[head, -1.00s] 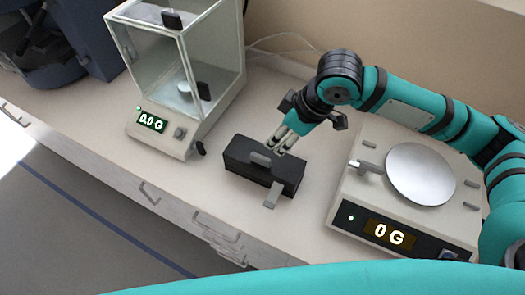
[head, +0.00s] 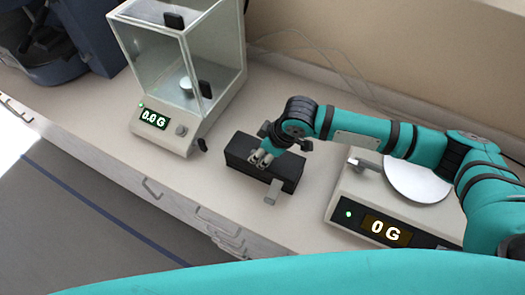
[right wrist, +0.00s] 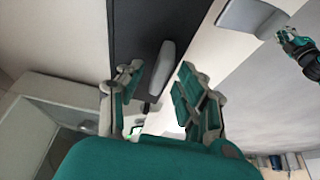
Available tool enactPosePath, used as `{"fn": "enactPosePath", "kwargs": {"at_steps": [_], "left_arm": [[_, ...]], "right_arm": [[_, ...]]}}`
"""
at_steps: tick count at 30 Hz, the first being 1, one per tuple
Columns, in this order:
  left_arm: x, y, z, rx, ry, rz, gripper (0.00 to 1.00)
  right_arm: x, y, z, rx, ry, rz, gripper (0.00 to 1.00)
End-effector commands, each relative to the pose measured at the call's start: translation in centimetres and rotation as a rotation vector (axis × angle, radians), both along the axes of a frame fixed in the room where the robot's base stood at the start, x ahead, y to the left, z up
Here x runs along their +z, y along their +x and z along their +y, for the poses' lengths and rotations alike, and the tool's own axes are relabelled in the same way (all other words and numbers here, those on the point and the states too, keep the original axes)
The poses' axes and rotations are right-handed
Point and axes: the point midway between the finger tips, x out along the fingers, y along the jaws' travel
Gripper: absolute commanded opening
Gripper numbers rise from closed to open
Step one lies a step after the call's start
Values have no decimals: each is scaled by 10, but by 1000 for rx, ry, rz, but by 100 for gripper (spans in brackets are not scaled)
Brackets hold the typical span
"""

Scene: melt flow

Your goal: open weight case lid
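The weight case is a closed black box (head: 287,168) on the counter, with a grey tab (head: 271,191) sticking out at its front. My right gripper (head: 260,158) is over the case top and covers the grey lid handle in the head view. In the right wrist view the handle (right wrist: 162,68) on the dark case (right wrist: 135,30) lies between the spread fingers of the right gripper (right wrist: 160,78). I cannot tell whether they touch it. A small teal and black arm end, apparently my left gripper (right wrist: 290,40), shows at the right edge; its opening is too small to tell.
A glass-walled balance (head: 178,85) reading 0.0 G stands left of the case. A flat scale (head: 345,190) with a round pan reading 0 G stands to the right, under my right arm. The counter's front edge and drawer handles are close in front.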

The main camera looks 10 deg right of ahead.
Motion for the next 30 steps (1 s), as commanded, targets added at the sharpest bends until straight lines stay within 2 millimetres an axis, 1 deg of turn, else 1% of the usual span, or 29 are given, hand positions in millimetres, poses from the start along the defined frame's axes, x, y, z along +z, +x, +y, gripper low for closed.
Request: {"fn": "enactPosePath", "kwargs": {"at_steps": [1,9,10,23,30], "left_arm": [[0,0,1,0,1,0,0],[0,0,2,-2,3,-1,0],[0,1,2,-2,3,-1,0],[1,3,2,-2,2,-5,0],[12,4,2,-3,2,-6,0]], "right_arm": [[0,0,0,0,0,0,37],[1,0,0,-1,0,0,1],[1,0,0,-1,0,0,0],[1,0,0,-1,2,3,0],[8,3,-2,-4,40,59,0]]}}
